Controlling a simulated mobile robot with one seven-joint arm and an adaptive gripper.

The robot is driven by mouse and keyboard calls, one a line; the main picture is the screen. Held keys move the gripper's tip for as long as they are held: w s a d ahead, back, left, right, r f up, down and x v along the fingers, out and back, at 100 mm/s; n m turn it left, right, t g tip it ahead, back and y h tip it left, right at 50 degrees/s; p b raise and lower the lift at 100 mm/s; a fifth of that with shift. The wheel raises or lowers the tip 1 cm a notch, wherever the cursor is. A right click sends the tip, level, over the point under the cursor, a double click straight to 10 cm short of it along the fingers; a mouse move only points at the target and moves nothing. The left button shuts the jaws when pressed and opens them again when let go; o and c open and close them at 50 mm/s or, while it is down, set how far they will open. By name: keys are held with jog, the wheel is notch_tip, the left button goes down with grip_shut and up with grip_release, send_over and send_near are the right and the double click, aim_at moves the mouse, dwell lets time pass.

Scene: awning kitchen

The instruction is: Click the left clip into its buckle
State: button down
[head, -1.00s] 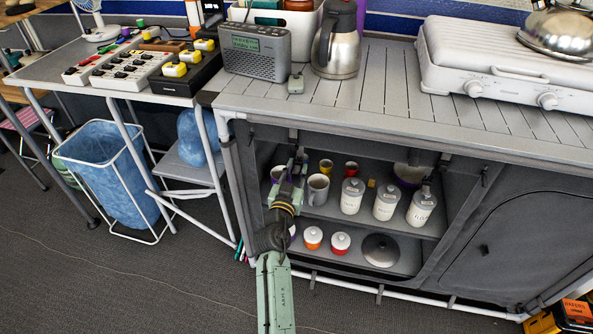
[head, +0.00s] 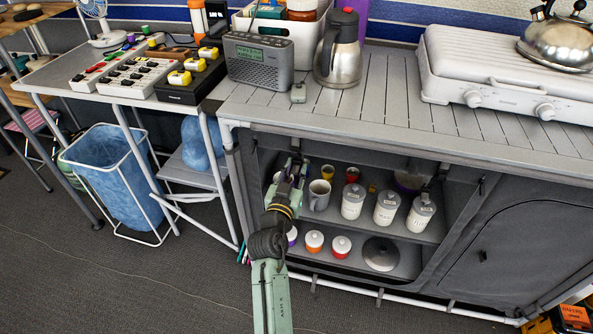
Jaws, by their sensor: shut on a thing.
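The grey kitchen unit (head: 232,165) has an open front compartment. At its upper left, a short dark strap (head: 294,141) hangs from the top edge down to my gripper (head: 295,165). My gripper is shut, apparently on the left clip at the strap's lower end. The jaws hide the clip, and I cannot make out its buckle or whether the two touch. Another dark strap with a fastener (head: 443,167) hangs at the upper right of the opening.
A grey mug (head: 319,194), small cups and white canisters (head: 387,208) stand on the upper shelf, close right of my gripper. Lidded pots (head: 341,246) stand below. A radio (head: 259,60) and a steel jug (head: 337,48) are on the worktop above.

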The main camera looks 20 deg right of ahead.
jog(key=c, duration=1.5)
grip_release()
jog(key=v, duration=0.7)
jog(key=shift+s+a, duration=0.15)
jog(key=shift+s, duration=0.05)
